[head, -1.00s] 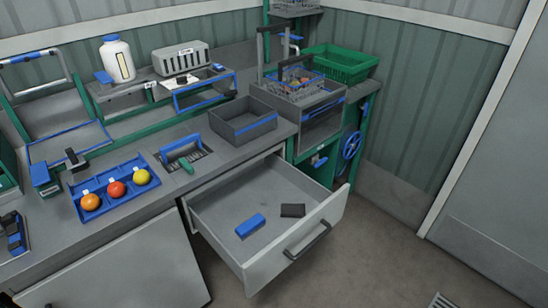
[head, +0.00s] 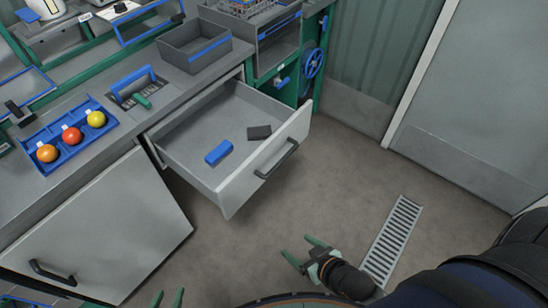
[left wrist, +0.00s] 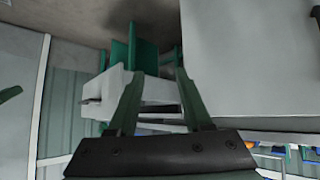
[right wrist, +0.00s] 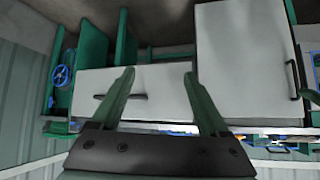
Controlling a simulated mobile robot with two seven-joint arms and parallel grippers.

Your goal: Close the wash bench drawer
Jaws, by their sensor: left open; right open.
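The wash bench drawer (head: 243,187) is pulled well out from the bench, its pale front with a dark bar handle (head: 277,160) facing the open floor. Inside lie a blue block (head: 218,153) and a dark block (head: 259,132). My right gripper (head: 298,247) is open and empty, out over the floor in front of the drawer, apart from it. The drawer front also shows beyond its fingers in the right wrist view (right wrist: 155,82). My left gripper (head: 168,298) is open at the bottom edge of the head view, mostly cut off, clear of the drawer.
A pale cupboard door (head: 110,225) with a dark handle is left of the drawer. A floor grate (head: 392,240) lies right; the floor before the drawer is clear.

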